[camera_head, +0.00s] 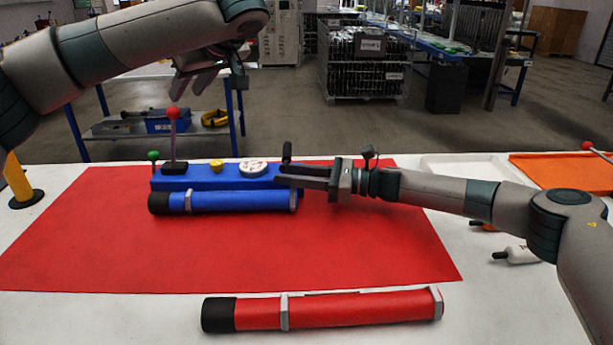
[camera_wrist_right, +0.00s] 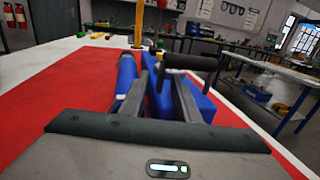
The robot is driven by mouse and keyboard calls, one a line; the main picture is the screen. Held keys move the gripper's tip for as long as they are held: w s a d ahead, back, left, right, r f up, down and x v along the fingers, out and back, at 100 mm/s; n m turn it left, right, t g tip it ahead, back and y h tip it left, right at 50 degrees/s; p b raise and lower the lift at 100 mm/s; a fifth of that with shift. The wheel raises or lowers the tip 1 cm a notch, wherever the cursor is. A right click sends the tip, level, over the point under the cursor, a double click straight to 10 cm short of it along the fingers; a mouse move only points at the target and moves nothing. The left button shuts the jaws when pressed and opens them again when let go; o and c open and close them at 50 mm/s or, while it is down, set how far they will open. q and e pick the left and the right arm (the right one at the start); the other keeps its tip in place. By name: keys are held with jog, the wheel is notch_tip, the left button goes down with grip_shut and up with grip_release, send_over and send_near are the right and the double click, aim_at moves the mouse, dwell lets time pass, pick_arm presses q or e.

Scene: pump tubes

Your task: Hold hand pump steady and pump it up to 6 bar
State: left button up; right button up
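The blue hand pump (camera_head: 225,183) lies on the red mat, with a blue tube (camera_head: 240,202) along its near side. A lever with a red ball (camera_head: 173,113), a green-topped knob (camera_head: 153,156), a yellow knob (camera_head: 216,166) and a white round gauge (camera_head: 253,167) stand on it. The gauge reading is too small to make out. My right gripper (camera_head: 278,180) is at the pump's right end by a black handle (camera_head: 287,152); whether it clamps anything is unclear. The handle (camera_wrist_right: 190,62) also shows in the right wrist view. My left gripper (camera_head: 208,88) is raised above the lever, open and empty.
A red tube with a black end (camera_head: 340,311) lies on the white table in front of the red mat (camera_head: 330,255). A white bottle (camera_head: 520,255) lies at right under my right arm. A white tray (camera_head: 460,166) and an orange tray (camera_head: 560,180) are at the back right.

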jog(key=shift+w+a, duration=0.1)
jog(key=shift+a, duration=0.35)
grip_shut()
dwell(1.6)
